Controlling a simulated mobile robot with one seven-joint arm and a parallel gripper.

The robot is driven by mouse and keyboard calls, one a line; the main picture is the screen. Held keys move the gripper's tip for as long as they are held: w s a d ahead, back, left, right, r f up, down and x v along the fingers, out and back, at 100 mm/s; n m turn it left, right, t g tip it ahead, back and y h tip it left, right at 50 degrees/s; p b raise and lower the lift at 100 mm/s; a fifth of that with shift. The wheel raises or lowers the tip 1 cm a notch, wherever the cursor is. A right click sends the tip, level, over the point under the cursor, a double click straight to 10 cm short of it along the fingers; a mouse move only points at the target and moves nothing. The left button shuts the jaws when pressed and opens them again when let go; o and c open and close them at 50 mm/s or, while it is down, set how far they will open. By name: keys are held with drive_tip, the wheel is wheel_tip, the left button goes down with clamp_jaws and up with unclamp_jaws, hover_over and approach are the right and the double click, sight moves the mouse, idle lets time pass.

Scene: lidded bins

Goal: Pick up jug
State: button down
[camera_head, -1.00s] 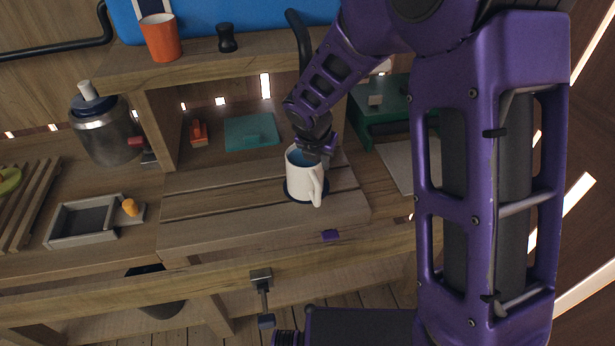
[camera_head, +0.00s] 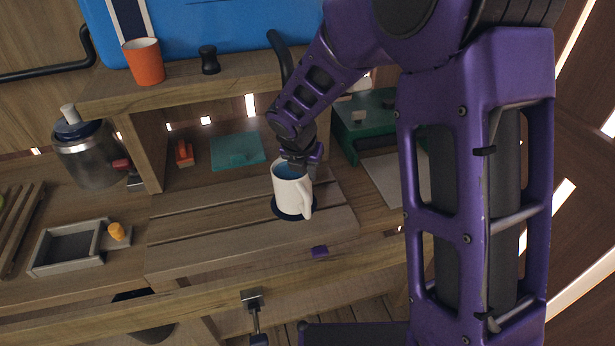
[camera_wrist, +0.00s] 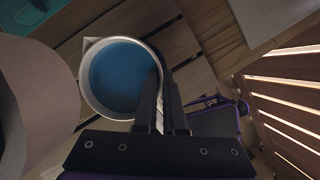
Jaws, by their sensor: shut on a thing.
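The jug (camera_head: 290,196) is a white, mug-like vessel with a blue inside and a handle on its right side. It stands upright over a dark blue round coaster (camera_head: 279,210) on the slatted wooden board. I cannot tell whether a small gap lies between jug and coaster. My gripper (camera_head: 301,164) reaches down from above to the rim. In the wrist view, its dark fingers (camera_wrist: 165,105) are shut at the right side of the jug (camera_wrist: 92,100), on its wall or handle side. The fingers hide part of that rim, so the exact grip spot is unclear.
An orange cup (camera_head: 143,64) and a black knob-like item (camera_head: 209,60) stand on the shelf above. A teal mat (camera_head: 237,150) lies behind the jug. A green box-like stand (camera_head: 362,122) is right of it. A grey tray (camera_head: 70,247) and metal canister (camera_head: 88,158) are left.

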drive_tip(key=shift+r, duration=0.8)
drive_tip(key=s+a, duration=0.3)
drive_tip(key=s, duration=0.5)
drive_tip(key=s+a+b, duration=0.1)
drive_tip(key=s+a, duration=0.2)
drive_tip(key=s, duration=0.6)
drive_tip(key=shift+a, duration=0.1)
